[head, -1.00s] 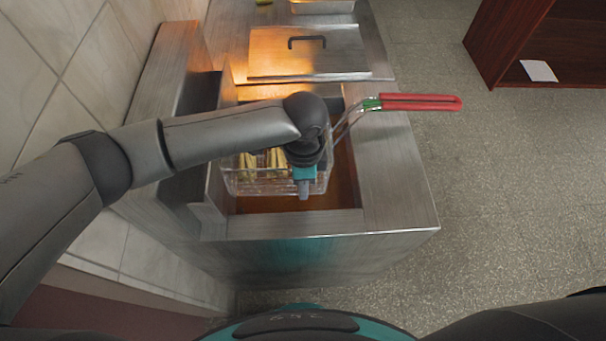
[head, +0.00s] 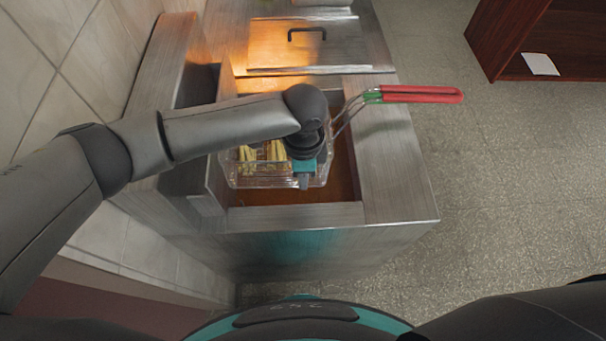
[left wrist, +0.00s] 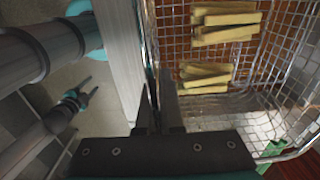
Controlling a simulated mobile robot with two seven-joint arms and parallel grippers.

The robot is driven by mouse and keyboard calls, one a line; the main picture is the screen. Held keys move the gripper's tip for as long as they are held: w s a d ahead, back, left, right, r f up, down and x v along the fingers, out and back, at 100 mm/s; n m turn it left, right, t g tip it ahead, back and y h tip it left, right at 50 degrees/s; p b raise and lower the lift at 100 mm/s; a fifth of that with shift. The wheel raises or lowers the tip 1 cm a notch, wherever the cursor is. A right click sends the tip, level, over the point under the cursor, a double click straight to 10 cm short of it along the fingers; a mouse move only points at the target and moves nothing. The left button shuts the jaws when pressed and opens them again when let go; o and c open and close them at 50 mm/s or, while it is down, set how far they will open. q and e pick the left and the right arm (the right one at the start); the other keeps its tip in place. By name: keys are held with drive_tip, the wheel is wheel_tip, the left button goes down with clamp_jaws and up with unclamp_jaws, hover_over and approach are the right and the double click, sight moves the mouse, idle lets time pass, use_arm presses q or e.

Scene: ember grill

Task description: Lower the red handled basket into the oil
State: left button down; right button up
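The wire basket (head: 235,178) with pale fries (head: 262,152) sits within the opening of the steel fryer, over the brown oil (head: 345,180). I cannot tell whether its bottom touches the oil. Its red handle (head: 420,94) reaches out to the right past the fryer's edge. My left gripper (head: 304,182) points down at the basket's near right part. In the left wrist view its fingers (left wrist: 160,105) are closed on the wire rim of the basket (left wrist: 245,110). My right gripper (left wrist: 80,90) shows small in the left wrist view, its fingers apart and empty.
The steel fryer (head: 395,165) has a raised back wall on the left, beside wall tiles. A lid with a dark handle (head: 307,45) lies behind the opening. A dark red shelf (head: 505,45) stands at the upper right. The floor (head: 510,190) at right is clear.

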idle(0.8)
use_arm(q)
drive_tip(key=c, duration=1)
unclamp_jaws()
drive_tip(key=shift+r, duration=0.1)
wheel_tip(320, 180, up, 15)
drive_tip(key=shift+r+p, duration=0.1)
drive_tip(key=shift+p, duration=0.5)
